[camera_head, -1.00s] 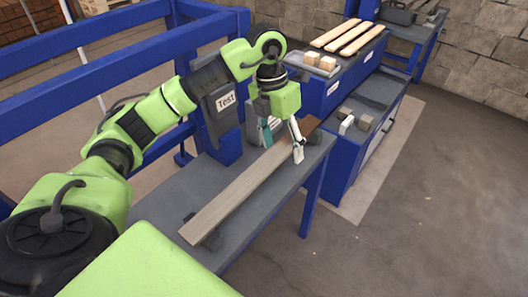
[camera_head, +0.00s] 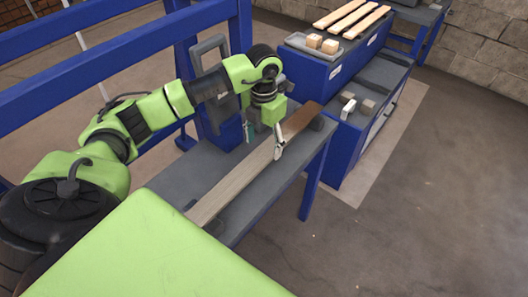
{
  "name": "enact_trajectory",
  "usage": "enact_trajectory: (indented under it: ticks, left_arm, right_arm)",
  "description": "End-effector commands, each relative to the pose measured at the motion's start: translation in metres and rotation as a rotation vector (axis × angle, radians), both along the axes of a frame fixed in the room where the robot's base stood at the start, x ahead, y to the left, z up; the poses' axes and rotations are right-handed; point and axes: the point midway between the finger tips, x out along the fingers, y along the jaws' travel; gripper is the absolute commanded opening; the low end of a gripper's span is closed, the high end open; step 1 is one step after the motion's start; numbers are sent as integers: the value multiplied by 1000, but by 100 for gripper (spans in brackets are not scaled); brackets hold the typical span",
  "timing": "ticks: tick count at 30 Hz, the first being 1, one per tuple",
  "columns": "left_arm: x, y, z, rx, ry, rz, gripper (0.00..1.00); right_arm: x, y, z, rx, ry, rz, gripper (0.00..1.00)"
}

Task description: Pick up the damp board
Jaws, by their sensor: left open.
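A long board (camera_head: 240,182) lies at a slant on the grey-topped blue table (camera_head: 222,160). Most of it is pale grey-brown, and its far end (camera_head: 301,119) is dark brown. My left gripper (camera_head: 264,140) is open and points down over the board, just nearer than the dark part. One pale finger shows in front of the board's right side, the other, teal finger by its left side. I cannot tell whether the fingers touch the board. My right gripper is not in view.
A blue bench (camera_head: 330,78) at the back right bears several pale wooden strips (camera_head: 346,17) and two small blocks (camera_head: 322,43). A lower grey shelf with more small blocks (camera_head: 365,107) stands beside it. Blue rails (camera_head: 110,60) run at the left. The floor at right is clear.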

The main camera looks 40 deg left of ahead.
Motion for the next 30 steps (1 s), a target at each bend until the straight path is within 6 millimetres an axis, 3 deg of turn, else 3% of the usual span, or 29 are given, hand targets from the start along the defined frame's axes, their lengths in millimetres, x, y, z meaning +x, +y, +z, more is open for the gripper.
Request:
enact_trajectory:
  ticks: [6, 14, 20, 30]
  left_arm:
    - [1, 1, -27, 1, 3, 0, 61]
    - [2, 1, -30, 1, 0, -1, 61]
    - [2, 1, -30, 1, 0, -1, 13]
    - [2, 1, -27, 1, -2, -1, 13]
  right_arm:
    - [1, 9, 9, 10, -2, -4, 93]
    - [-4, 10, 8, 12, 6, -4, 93]
    - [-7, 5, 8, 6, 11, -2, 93]
    - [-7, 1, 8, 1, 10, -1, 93]
